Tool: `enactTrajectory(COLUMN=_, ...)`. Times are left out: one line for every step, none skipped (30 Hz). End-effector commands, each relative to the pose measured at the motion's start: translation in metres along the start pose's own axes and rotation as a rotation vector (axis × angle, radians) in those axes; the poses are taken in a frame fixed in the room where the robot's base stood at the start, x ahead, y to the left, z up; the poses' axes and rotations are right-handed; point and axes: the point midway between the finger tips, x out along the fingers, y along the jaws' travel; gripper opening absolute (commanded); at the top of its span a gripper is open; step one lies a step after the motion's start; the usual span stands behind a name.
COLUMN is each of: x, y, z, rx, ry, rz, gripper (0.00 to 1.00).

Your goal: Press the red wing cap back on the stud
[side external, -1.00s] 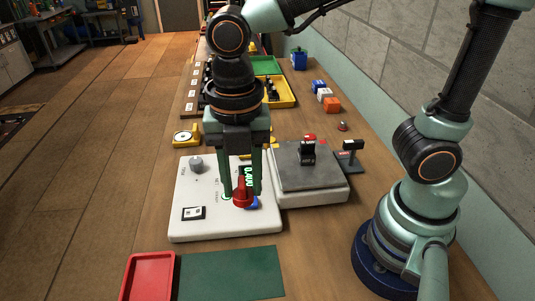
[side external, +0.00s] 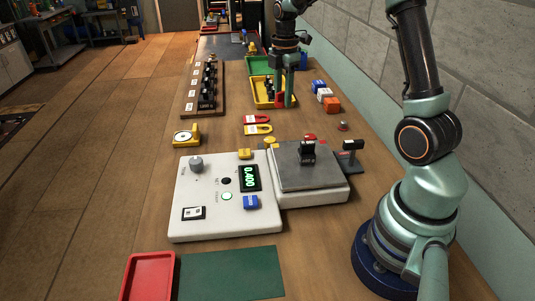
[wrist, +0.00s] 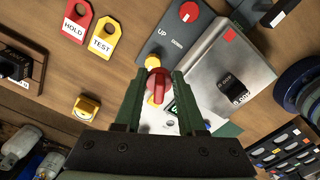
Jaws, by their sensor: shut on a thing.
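The red wing cap (side external: 279,99) is between the fingers of my gripper (side external: 285,102), which is shut on it. In the side view, the gripper hangs far back, in front of the yellow tray. In the wrist view the cap (wrist: 157,84) shows upright between the two fingertips (wrist: 157,98). The pale control box (side external: 212,225) stands nearer the camera, with a grey knob (side external: 196,164), a lit display, a black round part (side external: 226,181) and a blue cap (side external: 250,202). I cannot tell which part is the stud.
A grey-topped scale (side external: 290,177) bears a black weight (side external: 307,152), right of the box. Red and yellow tags (side external: 257,124), the yellow tray (side external: 264,97), a rack (side external: 203,90) and several small blocks (side external: 325,95) lie farther back. The green mat (side external: 230,273) and red tray (side external: 148,278) are in front.

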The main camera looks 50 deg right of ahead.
Motion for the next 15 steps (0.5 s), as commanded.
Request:
enactTrajectory(x=0.005, y=0.002, z=0.025, rx=0.053, ry=0.0, rz=-0.003, gripper=0.0)
enactTrajectory(x=0.008, y=0.003, z=0.038, rx=0.081, ry=0.0, rz=-0.002, gripper=0.0)
enactTrajectory(x=0.011, y=0.003, z=0.056, rx=0.117, ry=0.0, rz=-0.003, gripper=0.0)
enactTrajectory(x=0.014, y=0.003, z=0.069, rx=0.144, ry=0.001, rz=-0.003, gripper=0.0)
enactTrajectory(x=0.017, y=0.002, z=0.083, rx=0.17, ry=0.001, rz=-0.003, gripper=0.0)
enactTrajectory(x=0.021, y=0.0, z=0.1, rx=0.206, ry=0.001, rz=-0.003, gripper=0.0)
enactTrajectory(x=0.023, y=-0.001, z=0.113, rx=0.232, ry=0.001, rz=-0.003, gripper=0.0)
enactTrajectory(x=0.026, y=-0.003, z=0.126, rx=0.258, ry=0.001, rz=-0.003, gripper=0.0)
enactTrajectory(x=0.029, y=-0.006, z=0.143, rx=0.292, ry=0.001, rz=-0.002, gripper=0.0)
enactTrajectory(x=0.033, y=-0.009, z=0.155, rx=0.316, ry=0.001, rz=-0.003, gripper=0.0)
enactTrajectory(x=0.035, y=-0.012, z=0.167, rx=0.34, ry=0.001, rz=-0.002, gripper=0.0)
enactTrajectory(x=0.039, y=-0.017, z=0.181, rx=0.369, ry=0.001, rz=-0.003, gripper=0.0)
enactTrajectory(x=0.041, y=-0.02, z=0.192, rx=0.39, ry=0.001, rz=-0.002, gripper=0.0)
enactTrajectory(x=0.043, y=-0.023, z=0.201, rx=0.409, ry=0.001, rz=-0.002, gripper=0.0)
enactTrajectory(x=0.046, y=-0.028, z=0.212, rx=0.431, ry=0.001, rz=-0.002, gripper=0.0)
